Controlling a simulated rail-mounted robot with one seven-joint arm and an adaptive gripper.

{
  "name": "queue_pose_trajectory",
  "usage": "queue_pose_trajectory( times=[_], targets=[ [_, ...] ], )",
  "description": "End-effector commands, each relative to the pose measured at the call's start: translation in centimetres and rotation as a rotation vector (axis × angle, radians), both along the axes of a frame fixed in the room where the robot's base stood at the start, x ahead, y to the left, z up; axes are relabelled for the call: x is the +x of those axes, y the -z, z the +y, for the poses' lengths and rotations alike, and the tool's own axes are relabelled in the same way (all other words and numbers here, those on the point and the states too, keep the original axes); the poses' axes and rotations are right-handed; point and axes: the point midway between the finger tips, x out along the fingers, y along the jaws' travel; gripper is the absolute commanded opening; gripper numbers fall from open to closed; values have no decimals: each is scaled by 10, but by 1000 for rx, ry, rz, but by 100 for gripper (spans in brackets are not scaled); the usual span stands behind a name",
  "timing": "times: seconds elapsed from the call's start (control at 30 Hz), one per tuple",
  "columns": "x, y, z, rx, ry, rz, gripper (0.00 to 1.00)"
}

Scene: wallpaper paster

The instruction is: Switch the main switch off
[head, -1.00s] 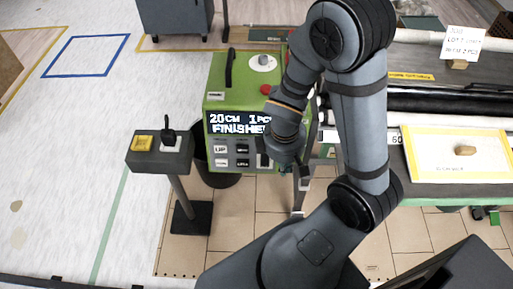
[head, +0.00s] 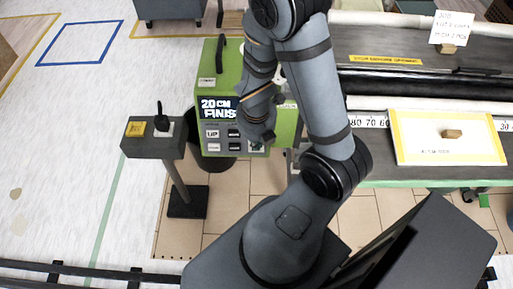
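The green control machine (head: 207,75) stands near the middle, with a lit display (head: 218,107) reading "20 CM" and "FINIS", the rest hidden by my arm. Below the display are several labelled buttons, including "UP" (head: 212,133). My gripper (head: 258,147) is in front of the lower right of this panel, pointing down. I cannot tell whether it touches the panel or whether its fingers are open. I cannot make out the main switch; my arm and gripper cover the right part of the panel and much of the machine's top.
A dark pedestal (head: 140,150) with a yellow block (head: 135,129) and a small upright black item (head: 160,110) stands left of the machine. A black bin (head: 213,163) is by the machine's foot. A long table with rolls and a yellow-edged board (head: 410,150) lies right. The left floor is open.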

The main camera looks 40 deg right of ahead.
Motion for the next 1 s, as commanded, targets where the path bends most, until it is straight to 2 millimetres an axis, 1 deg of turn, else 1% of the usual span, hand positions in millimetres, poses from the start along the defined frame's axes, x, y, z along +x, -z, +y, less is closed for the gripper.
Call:
queue_pose_trajectory(
  times=[0.13,0.27,0.47,0.6,0.77,0.8,1.0],
  targets=[
    [0,3,0,0,2,0,0],
    [1,15,-1,0,2,0,0],
    [6,52,-6,0,3,0,0],
    [10,82,-10,0,3,0,0],
    [13,108,-14,0,5,1,0],
    [20,102,-19,0,6,0,0],
    [35,111,-33,1,4,1,0]
  ],
)
